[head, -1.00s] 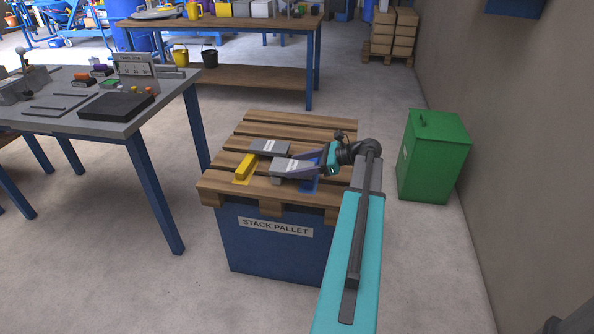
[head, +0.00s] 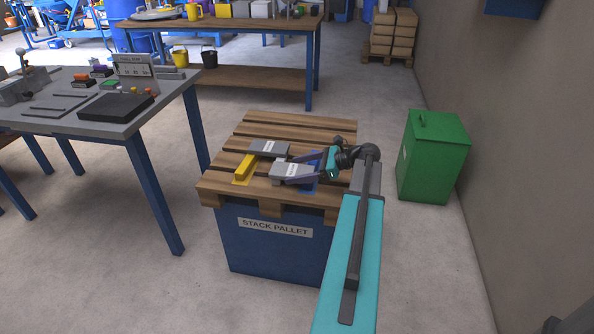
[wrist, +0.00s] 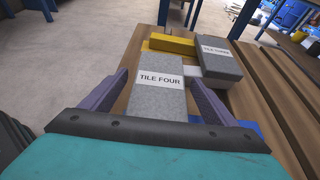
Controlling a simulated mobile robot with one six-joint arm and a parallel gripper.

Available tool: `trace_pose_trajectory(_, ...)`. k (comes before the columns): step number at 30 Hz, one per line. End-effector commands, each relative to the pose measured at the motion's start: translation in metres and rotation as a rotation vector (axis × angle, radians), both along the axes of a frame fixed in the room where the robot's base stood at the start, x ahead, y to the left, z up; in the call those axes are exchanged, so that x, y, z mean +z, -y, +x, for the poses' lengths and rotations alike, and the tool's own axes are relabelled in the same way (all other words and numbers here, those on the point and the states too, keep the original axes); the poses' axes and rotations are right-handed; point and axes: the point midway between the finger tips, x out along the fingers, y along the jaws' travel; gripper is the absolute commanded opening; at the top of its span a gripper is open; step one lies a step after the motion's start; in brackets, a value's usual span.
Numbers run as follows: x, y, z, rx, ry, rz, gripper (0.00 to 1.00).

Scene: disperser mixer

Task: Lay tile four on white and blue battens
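Tile four (head: 292,171), a grey labelled slab, lies flat over the stack pallet; the wrist view shows its label clearly (wrist: 161,98). My gripper (head: 306,170) is open, with its purple fingers (wrist: 150,88) on either side of the tile's near end. A white batten (wrist: 192,71) shows at the tile's far right edge, mostly hidden. Blue (wrist: 251,127) shows beside the right finger; I cannot tell batten from flat marking. Tile three (head: 270,149) lies beside tile four, and a yellow batten (head: 245,166) stands at its far left.
The slatted wooden pallet (head: 250,132) sits on a blue base (head: 262,247). A green bin (head: 433,155) stands on the floor to the right, near the wall. A grey worktable (head: 60,113) stands to the left. The pallet's back slats are clear.

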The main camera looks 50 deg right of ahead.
Motion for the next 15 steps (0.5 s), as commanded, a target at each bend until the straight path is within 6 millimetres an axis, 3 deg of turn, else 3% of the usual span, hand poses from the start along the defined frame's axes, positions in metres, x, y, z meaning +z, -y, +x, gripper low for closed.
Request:
trace_pose_trajectory(11,0.004,0.0,0.0,0.0,0.0,-0.001,0.81)
trace_pose_trajectory(15,0.012,0.008,-0.011,-0.003,0.0,0.0,0.81)
